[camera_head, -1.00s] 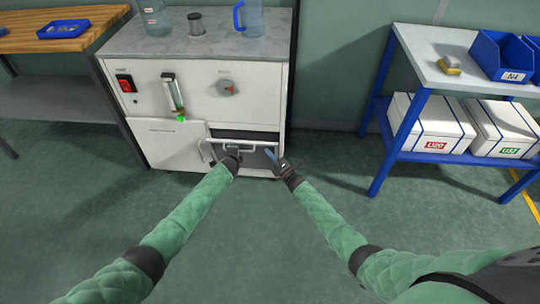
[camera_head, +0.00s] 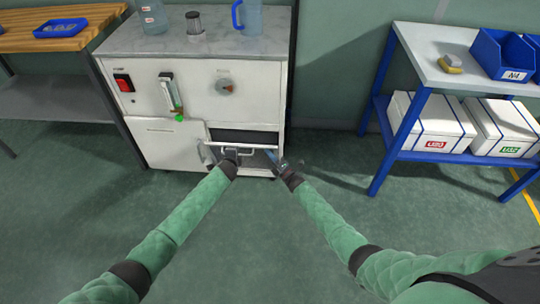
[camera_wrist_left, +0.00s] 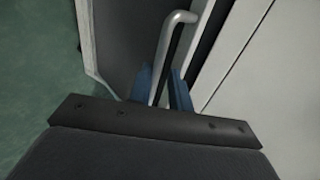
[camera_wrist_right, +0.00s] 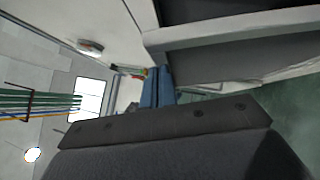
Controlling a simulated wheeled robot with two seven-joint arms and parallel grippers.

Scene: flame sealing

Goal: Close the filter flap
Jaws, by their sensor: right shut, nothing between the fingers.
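The filter flap (camera_head: 262,165) is at the lower right of the white cabinet. It stands below a dark slot and has a pale bar handle (camera_head: 240,150). My left gripper (camera_head: 231,153) is at the handle. In the left wrist view, the handle (camera_wrist_left: 180,17) passes between its two blue fingers (camera_wrist_left: 161,88); whether they are clamped on it I cannot tell. My right gripper (camera_head: 273,157) is shut and empty near the flap's right edge. In the right wrist view, its fingers (camera_wrist_right: 158,86) are together below a pale frame edge (camera_wrist_right: 220,28).
The cabinet's front (camera_head: 195,95) has a red switch (camera_head: 123,83), a flow tube and a dial (camera_head: 225,87). A closed door panel (camera_head: 165,144) is left of the flap. A blue-framed shelf (camera_head: 398,130) stands at right. The floor between is clear.

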